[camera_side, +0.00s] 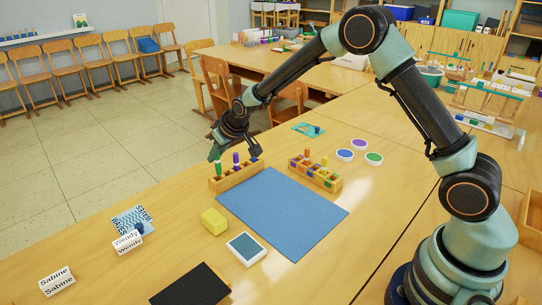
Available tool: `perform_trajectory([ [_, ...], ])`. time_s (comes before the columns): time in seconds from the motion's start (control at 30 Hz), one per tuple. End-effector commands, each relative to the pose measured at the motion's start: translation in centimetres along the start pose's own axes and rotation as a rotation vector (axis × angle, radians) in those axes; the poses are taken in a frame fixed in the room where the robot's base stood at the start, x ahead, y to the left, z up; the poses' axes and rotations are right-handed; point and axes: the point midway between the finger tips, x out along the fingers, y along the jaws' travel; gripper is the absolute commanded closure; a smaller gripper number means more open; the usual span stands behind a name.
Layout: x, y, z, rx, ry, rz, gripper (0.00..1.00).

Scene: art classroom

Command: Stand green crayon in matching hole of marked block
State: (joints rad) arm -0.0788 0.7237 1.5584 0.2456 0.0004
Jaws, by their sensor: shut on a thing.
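The green crayon (218,169) stands upright at the left end of a plain wooden block (238,177). My gripper (215,155) is over it, shut on its upper end; the fingertips are small and partly hide the crayon's top. A purple crayon (236,159) and a blue crayon (254,158) stand in the same block, close to my gripper. The marked block (316,176), with coloured patches along its side, is to the right. An orange crayon (307,155) and a yellow crayon (324,163) stand in it. Its individual holes are too small to make out.
A blue mat (282,212) lies in front of both blocks. A yellow block (214,221), a blue-topped box (246,248), name cards (128,241) and a black sheet (190,287) lie nearer. Round coloured lids (359,145) are behind the marked block.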

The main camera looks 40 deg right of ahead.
Motion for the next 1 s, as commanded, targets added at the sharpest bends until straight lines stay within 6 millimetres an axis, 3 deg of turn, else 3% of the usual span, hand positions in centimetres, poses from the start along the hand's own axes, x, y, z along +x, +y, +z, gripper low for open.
perform_trajectory([
  [0.67,0.95,0.0,0.65,0.0,0.0,0.0,1.0],
  [0.7,0.94,0.0,0.64,0.0,0.0,0.0,0.73],
  [0.77,0.93,0.0,0.63,0.0,0.0,0.0,0.5],
  [1.0,0.91,0.0,0.62,0.0,0.0,0.0,0.5],
])
